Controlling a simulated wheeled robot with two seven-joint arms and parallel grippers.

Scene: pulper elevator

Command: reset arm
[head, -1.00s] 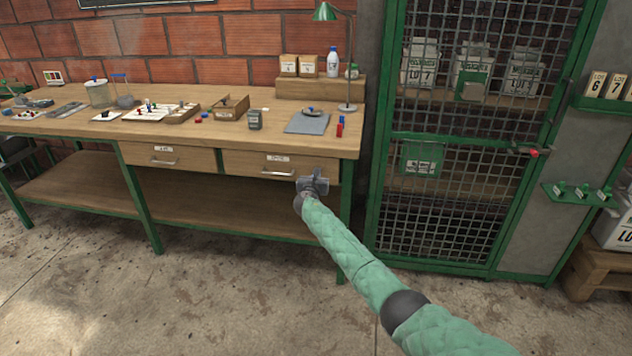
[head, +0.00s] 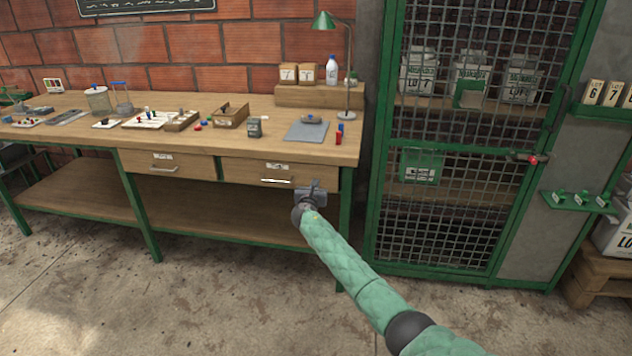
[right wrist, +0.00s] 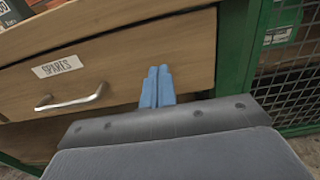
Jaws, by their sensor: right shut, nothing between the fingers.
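My right gripper (head: 316,184) is in front of the wooden workbench, just right of the handle of the right drawer (head: 240,171). In the right wrist view its two blue fingers (right wrist: 157,86) are side by side, shut and empty. They point at the lower right part of the drawer front, which bears a label that reads SPARES. The drawer handle (right wrist: 72,100) is to the left of the fingers, apart from them. The drawer looks closed. My left gripper is not in view.
The bench top (head: 270,150) carries small parts, jars, a wooden box and a green lamp (head: 326,20). A green mesh cabinet (head: 440,230) with a red-knobbed latch (head: 532,160) stands right of the bench. The concrete floor (head: 240,300) in front is clear.

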